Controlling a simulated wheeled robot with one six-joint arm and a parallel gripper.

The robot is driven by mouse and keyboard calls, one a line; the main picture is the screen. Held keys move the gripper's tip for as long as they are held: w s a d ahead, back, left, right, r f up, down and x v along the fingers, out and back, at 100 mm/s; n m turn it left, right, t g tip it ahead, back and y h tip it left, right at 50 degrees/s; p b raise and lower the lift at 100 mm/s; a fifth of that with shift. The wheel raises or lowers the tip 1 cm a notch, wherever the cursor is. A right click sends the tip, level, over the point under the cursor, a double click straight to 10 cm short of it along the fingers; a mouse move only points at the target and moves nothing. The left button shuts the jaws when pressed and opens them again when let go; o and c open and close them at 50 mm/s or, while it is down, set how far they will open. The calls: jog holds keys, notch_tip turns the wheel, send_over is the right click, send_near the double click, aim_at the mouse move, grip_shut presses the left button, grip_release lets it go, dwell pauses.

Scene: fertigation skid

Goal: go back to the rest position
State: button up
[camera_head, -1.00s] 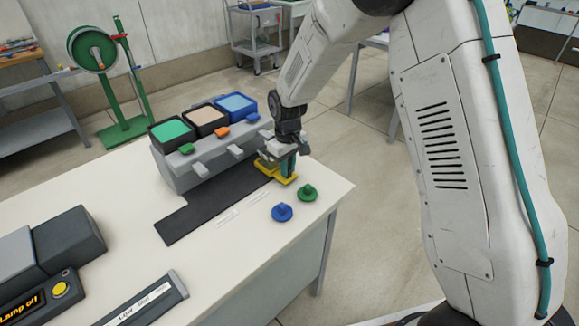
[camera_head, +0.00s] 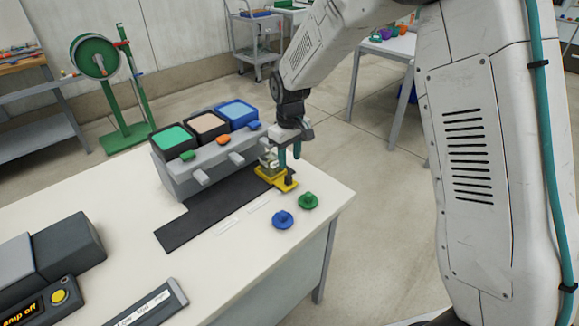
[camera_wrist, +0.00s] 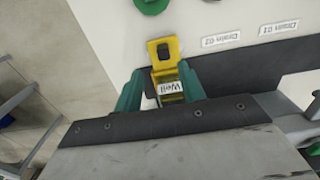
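My gripper (camera_head: 290,151) is raised a little above the table's right end, near the skid. Its two teal fingers are apart, and I see nothing held between them. A yellow holder (camera_head: 285,184) stands on the table below the fingers, with a small clear container (camera_head: 268,161) at its left part. In the wrist view the teal fingers (camera_wrist: 158,90) appear on both sides of the yellow holder (camera_wrist: 164,50), and a label reading "Well" (camera_wrist: 172,88) shows between them. The rest position itself is not marked in view.
The grey skid (camera_head: 205,165) with green, beige and blue-topped tanks stands close left of my gripper. A blue knob (camera_head: 283,219) and a green knob (camera_head: 308,201) sit on the table (camera_head: 225,265) in front.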

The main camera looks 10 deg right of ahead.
jog(key=shift+r, duration=0.65)
jog(key=s+d+r+m, duration=0.2)
jog(key=s+d+r, duration=0.2)
jog(key=s, duration=0.8)
jog(key=s+d+r+m+t, duration=0.1)
jog(key=s+d+r+m, duration=0.1)
jog(key=s+d+r, duration=0.2)
jog(key=s+d+r+m, duration=0.2)
jog(key=s+d+r, duration=0.3)
jog(key=s, duration=1.6)
notch_tip(320, 180, up, 5)
jog(key=shift+f, duration=0.15)
